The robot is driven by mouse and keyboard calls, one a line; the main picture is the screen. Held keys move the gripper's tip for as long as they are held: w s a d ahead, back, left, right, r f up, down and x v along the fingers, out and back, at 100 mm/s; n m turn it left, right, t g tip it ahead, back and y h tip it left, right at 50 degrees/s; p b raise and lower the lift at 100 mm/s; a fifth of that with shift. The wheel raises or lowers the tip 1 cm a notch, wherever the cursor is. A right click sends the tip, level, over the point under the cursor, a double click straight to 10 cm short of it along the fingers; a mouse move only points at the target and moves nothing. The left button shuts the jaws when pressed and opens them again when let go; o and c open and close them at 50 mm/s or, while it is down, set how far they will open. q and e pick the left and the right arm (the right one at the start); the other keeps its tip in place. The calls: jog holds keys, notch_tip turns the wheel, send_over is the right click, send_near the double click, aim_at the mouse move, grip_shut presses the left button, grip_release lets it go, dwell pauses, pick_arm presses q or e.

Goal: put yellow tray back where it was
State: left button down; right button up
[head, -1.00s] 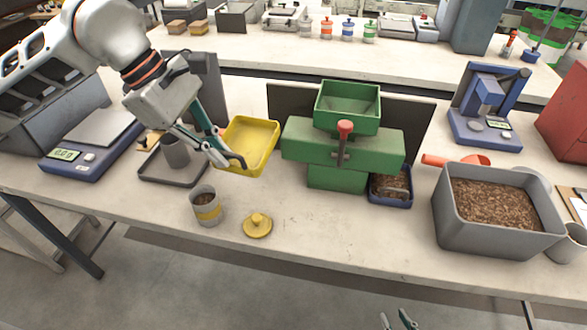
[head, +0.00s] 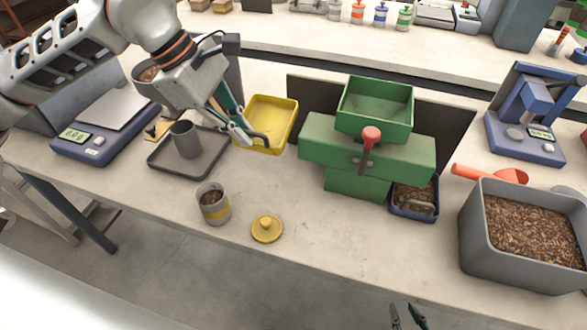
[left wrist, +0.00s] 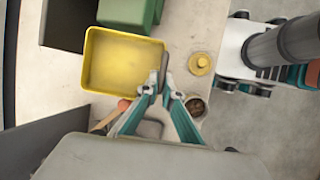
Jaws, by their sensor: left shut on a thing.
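The yellow tray (head: 281,108) is left of the green machine (head: 365,155), close beside it. My left gripper (head: 257,139) is shut on the tray's near rim. In the left wrist view the fingers (left wrist: 160,88) pinch one edge of the yellow tray (left wrist: 122,62), which looks empty and roughly level. Whether the tray touches the bench or hangs just above it cannot be told. My right gripper (head: 407,317) shows only its fingertips at the bottom edge, apart and empty, in front of the bench.
A grey tray with a cup (head: 185,140) stands left of the yellow tray. A pellet cup (head: 213,204) and yellow lid (head: 267,228) stand in front. A blue pellet tray (head: 414,212) is under the machine; a grey pellet bin (head: 528,273) stands right. The front middle is clear.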

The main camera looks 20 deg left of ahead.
pick_arm(q)
notch_tip(320, 180, down, 12)
jog(key=shift+d, duration=0.1)
jog(key=d, duration=0.1)
jog(key=w+d, duration=0.1)
jog(key=d, duration=0.1)
jog(key=shift+w+d+r, duration=0.25)
jog(key=shift+w+d, duration=0.05)
jog(key=shift+w, duration=0.05)
jog(key=shift+w+d+f+p, duration=0.1)
jog(key=shift+w+d+p, duration=0.15)
jog(key=shift+d, duration=0.35)
jog(key=shift+w+d+f+p, duration=0.15)
jog(key=shift+w+d+p, duration=0.1)
jog(key=shift+d, duration=0.4)
jog(key=shift+w+d+f+p, duration=0.15)
jog(key=shift+w+d, duration=0.1)
jog(key=shift+d, duration=0.35)
jog(key=shift+a, duration=0.15)
pick_arm(e)
jog(key=shift+w+r, duration=0.35)
jog(key=shift+r, duration=0.55)
pick_arm(q)
jog(key=shift+f, duration=0.15)
pick_arm(e)
jog(key=shift+f, duration=0.1)
pick_arm(q)
jog(key=c, duration=2.2)
grip_release()
jog(key=shift+c, duration=0.2)
